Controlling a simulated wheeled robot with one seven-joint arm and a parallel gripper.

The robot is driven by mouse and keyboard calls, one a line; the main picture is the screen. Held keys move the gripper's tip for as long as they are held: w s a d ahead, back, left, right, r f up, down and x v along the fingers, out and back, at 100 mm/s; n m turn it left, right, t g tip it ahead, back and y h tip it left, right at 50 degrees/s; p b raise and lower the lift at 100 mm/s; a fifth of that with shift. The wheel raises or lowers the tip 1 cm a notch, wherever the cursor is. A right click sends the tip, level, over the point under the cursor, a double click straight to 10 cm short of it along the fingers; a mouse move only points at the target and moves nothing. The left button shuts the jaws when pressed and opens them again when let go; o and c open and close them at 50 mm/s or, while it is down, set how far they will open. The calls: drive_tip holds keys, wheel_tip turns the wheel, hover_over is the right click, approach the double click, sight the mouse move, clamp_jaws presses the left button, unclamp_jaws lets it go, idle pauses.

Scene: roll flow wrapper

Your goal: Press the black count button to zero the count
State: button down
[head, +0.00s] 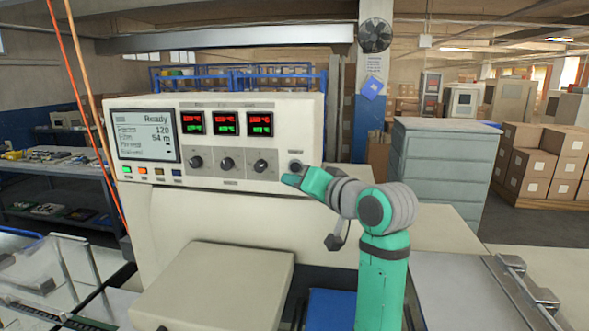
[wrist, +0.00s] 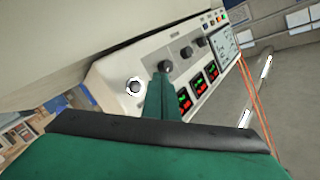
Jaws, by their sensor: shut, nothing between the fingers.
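A round black button (head: 296,166) sits at the right end of the cream control panel, under a small label too small to read. In the wrist view the dark button (wrist: 134,87) has a bright white ring and stands clear of the fingers. My green gripper (head: 291,180) is shut and empty, its tip just below and left of the button in the head view. In the wrist view the fingertips (wrist: 162,80) lie to the right of the button, overlapping the nearest knob. I cannot tell whether they touch the panel. The display (head: 145,135) reads Ready and 120.
Three black knobs (head: 227,164) sit left of the button, below three red-and-green readouts (head: 227,123). Small coloured buttons (head: 143,170) line the display's lower edge. A cream cover (head: 215,285) juts out below the panel. Orange cords (head: 88,100) hang at the left.

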sight(297, 172)
drive_tip(key=w, duration=0.5)
drive_tip(key=shift+d, duration=0.4)
drive_tip(key=shift+d, duration=0.15)
idle(0.9)
drive_tip(key=shift+w, duration=0.15)
idle(0.6)
drive_tip(key=shift+w, duration=0.3)
